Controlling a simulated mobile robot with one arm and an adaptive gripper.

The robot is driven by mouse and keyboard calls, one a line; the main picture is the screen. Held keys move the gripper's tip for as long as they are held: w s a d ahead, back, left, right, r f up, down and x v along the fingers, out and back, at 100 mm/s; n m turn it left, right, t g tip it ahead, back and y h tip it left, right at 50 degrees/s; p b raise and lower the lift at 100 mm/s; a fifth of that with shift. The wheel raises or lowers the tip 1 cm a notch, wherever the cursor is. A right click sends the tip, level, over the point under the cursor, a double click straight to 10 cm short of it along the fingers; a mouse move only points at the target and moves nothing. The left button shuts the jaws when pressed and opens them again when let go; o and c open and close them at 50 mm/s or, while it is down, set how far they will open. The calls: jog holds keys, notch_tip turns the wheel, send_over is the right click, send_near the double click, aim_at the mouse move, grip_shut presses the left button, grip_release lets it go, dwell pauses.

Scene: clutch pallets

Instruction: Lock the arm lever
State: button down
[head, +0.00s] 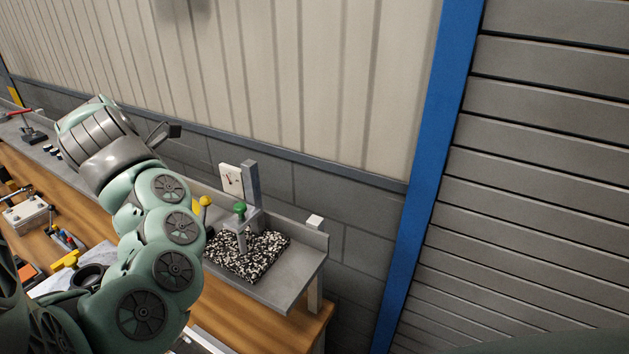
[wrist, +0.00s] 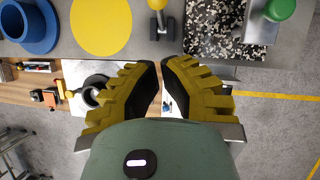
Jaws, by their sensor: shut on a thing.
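A yellow-knobbed lever (head: 206,201) stands on the grey bench. In the wrist view, the yellow-knobbed lever (wrist: 161,26) is at the top centre, just beyond my fingertips and apart from them in the picture. A green-knobbed lever (head: 240,208) stands to its right by a grey post. In the wrist view, the green knob (wrist: 279,9) is at the top right. I cannot tell which one is the arm lever. My gripper (wrist: 162,64) has yellow fingers with black pads, drawn close together with a narrow gap. What it grips cannot be made out. In the head view my arm hides it.
A black-and-white speckled pad (head: 262,258) lies below the green lever. A yellow disc (wrist: 101,25) and a blue ring-shaped part (wrist: 40,40) lie left in the wrist view. The wooden bench (head: 292,326) runs along the wall. Floor is clear at the right.

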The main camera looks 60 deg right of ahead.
jog(key=shift+p+v, duration=0.4)
jog(key=shift+v, duration=1.15)
jog(key=shift+w, duration=0.1)
